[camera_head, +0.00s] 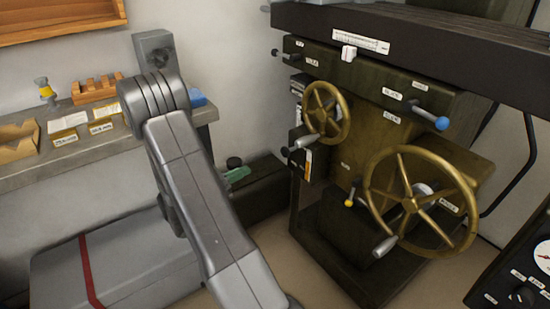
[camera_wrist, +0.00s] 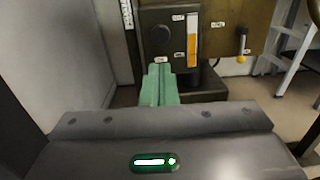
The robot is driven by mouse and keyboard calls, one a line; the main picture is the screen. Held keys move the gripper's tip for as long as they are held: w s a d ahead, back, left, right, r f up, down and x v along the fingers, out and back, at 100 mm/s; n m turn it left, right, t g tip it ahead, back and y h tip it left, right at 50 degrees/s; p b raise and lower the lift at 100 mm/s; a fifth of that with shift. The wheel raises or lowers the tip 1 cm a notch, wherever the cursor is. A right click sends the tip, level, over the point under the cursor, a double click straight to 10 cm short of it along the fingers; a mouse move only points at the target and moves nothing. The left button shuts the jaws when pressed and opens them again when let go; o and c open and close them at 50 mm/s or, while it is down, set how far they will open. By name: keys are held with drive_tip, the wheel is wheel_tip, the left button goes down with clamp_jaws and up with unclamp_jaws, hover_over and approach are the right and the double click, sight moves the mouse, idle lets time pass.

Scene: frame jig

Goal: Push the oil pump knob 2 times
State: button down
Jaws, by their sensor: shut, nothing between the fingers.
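The oil pump is a dark box with an orange sight gauge (camera_wrist: 193,42) on the machine's side. Its round black knob (camera_wrist: 160,34) faces me in the wrist view. In the head view the gauge (camera_head: 308,164) shows on the machine's left side, with a small dark knob (camera_head: 285,151) sticking out. My gripper's green fingers (camera_wrist: 159,70) are shut and empty. In the wrist view their tips appear just below the knob; contact is not visible. In the head view my gripper (camera_head: 238,175) is left of and lower than the pump, apart from it.
A small brass handwheel (camera_head: 327,113) and a large one (camera_head: 420,202) stand right of the pump. A yellow-tipped lever (camera_wrist: 241,45) is to its right. A grey bench (camera_head: 60,165) with wooden trays lies at the left. A wall is left of the pump.

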drive_tip(key=b, duration=0.2)
approach(283, 153)
drive_tip(key=x, duration=0.5)
drive_tip(key=shift+w+d+f, duration=0.1)
drive_tip(key=shift+d+f, duration=0.05)
drive_tip(key=shift+d, duration=0.1)
drive_tip(key=shift+w+d, duration=0.4)
drive_tip(key=shift+d, duration=0.15)
drive_tip(key=shift+x, duration=1.3)
drive_tip(key=shift+a, duration=0.2)
drive_tip(key=p+v, duration=0.1)
drive_tip(key=v, duration=1.3)
drive_tip(key=shift+p, duration=0.3)
drive_tip(key=shift+d, duration=0.1)
